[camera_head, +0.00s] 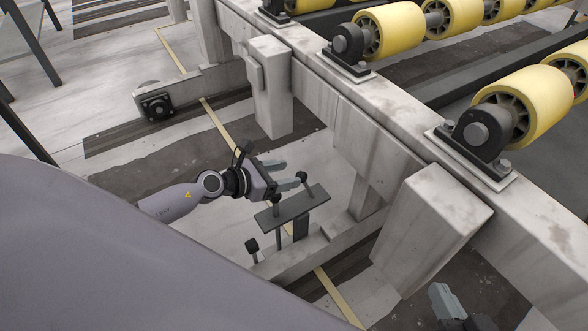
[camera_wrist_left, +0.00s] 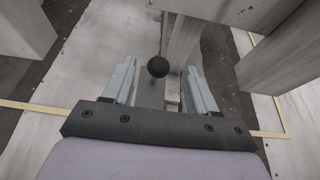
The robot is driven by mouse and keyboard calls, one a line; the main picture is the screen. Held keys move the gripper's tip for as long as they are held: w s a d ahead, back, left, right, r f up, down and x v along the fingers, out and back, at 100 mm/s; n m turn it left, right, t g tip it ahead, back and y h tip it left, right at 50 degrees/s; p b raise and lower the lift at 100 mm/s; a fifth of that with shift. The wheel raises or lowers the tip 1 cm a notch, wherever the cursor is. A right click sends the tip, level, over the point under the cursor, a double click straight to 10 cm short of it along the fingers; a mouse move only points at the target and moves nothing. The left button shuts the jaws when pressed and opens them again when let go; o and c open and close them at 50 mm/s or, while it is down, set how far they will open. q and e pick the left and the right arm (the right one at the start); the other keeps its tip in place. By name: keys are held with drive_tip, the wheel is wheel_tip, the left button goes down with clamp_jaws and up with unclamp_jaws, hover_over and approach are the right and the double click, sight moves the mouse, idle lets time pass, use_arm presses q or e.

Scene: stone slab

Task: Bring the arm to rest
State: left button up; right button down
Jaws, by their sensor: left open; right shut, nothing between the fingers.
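My left gripper (camera_head: 286,173) reaches in from the left, over the control stand beside the stone frame. It is open, and its two grey fingers also show in the left wrist view (camera_wrist_left: 158,82). A black ball knob (camera_wrist_left: 158,67) appears between and beyond the fingertips there; I cannot tell whether it touches them. In the head view, a knob (camera_head: 302,176) stands close to the lower fingertip, above the dark plate (camera_head: 292,207). My right gripper (camera_head: 446,302) shows only partly at the bottom right, shut and empty, away from the stand.
Two more black knobs (camera_head: 274,198) and (camera_head: 252,245) stand on rods near the plate. A thick stone post (camera_head: 430,225) stands right of the stand. The stone beam (camera_head: 385,115) carries yellow rollers (camera_head: 530,105). Pale floor lies open behind my left gripper.

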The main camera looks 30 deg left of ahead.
drive_tip(key=shift+s+d+f, duration=0.1)
drive_tip(key=shift+s+f, duration=0.05)
drive_tip(key=shift+s, duration=0.05)
idle(0.4)
